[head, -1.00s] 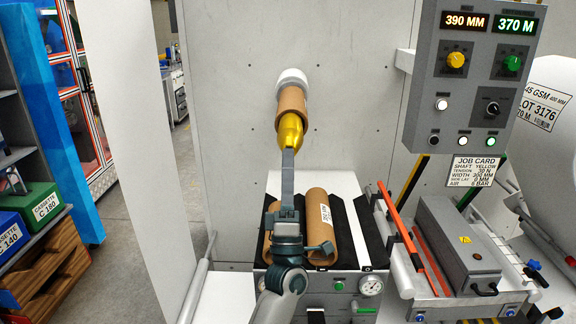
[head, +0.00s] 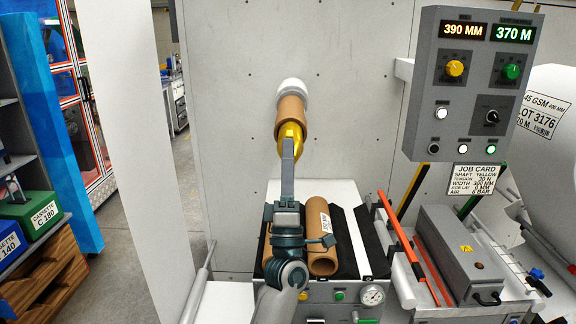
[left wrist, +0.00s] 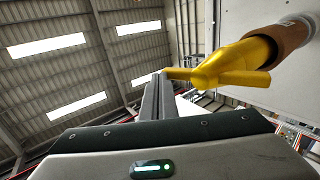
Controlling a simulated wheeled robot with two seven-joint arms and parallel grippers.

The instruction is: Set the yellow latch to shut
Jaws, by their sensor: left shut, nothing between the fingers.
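The yellow latch (head: 290,130) sits at the near end of a brown core on a shaft that comes out of the pale wall. In the left wrist view the latch (left wrist: 224,64) shows a tapered body and a bar with arms to both sides. My left gripper (head: 287,145) is shut and empty, and its fingers cover part of the latch in the head view. In the left wrist view its fingertips (left wrist: 159,78) are at the left end of the bar; I cannot tell whether they touch. My right gripper is out of view.
Below the latch, brown cores (head: 318,226) lie on a black cradle. An orange-red bar (head: 395,235) and a grey box (head: 458,253) stand to the right. A control panel (head: 475,85) hangs at upper right, above a job card (head: 476,177).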

